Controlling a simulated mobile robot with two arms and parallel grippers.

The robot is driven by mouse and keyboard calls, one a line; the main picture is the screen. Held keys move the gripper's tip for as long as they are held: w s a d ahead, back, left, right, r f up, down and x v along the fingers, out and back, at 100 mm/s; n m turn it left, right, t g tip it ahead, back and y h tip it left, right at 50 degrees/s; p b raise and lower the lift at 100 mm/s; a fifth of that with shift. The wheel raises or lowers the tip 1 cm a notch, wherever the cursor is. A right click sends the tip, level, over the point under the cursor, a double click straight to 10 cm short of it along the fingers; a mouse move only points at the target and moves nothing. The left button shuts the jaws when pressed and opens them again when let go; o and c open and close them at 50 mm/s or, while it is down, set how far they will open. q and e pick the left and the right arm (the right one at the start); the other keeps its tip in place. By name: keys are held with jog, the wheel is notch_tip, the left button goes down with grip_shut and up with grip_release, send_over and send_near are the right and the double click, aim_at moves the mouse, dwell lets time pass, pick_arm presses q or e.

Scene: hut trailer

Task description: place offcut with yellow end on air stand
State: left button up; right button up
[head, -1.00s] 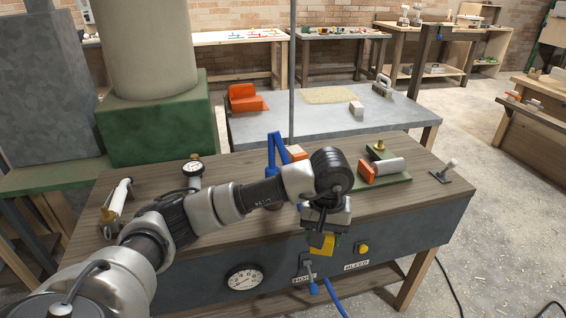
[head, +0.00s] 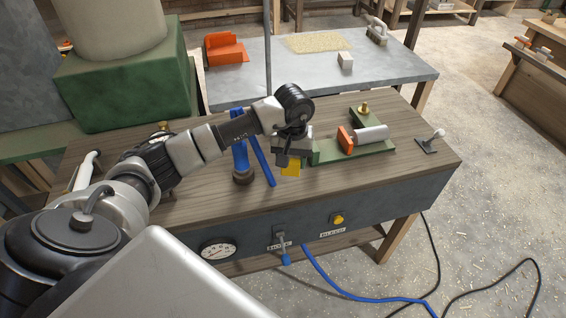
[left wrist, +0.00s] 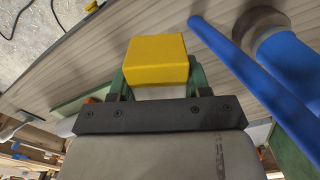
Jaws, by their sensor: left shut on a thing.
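The offcut with a yellow end (head: 291,167) is in my left gripper (head: 291,157); its yellow end points down. In the left wrist view the yellow end (left wrist: 156,60) shows large between the two green fingers (left wrist: 156,82), which are shut on it. What seems to be the air stand is the bench with a wooden top (head: 335,193), a gauge (head: 220,249) and a yellow button (head: 337,219) on its grey front. The offcut is over its top near the middle; I cannot tell whether it touches. My right gripper is not in view.
A blue-handled thing (head: 240,158) stands just left of the offcut. A green fixture (head: 325,152) with an orange block (head: 345,140) and grey cylinder lies right of it. The front strip of wood is clear.

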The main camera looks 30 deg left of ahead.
pick_arm(q)
jog(key=a+f, duration=0.1)
jog(key=a, duration=0.1)
jog(key=shift+w+a+f, duration=0.3)
jog(key=shift+w+f, duration=0.05)
notch_tip(320, 180, down, 4)
jog(key=shift+r+p, duration=0.1)
jog(key=shift+p, duration=0.45)
jog(key=shift+f, duration=0.2)
jog(key=o, duration=0.9)
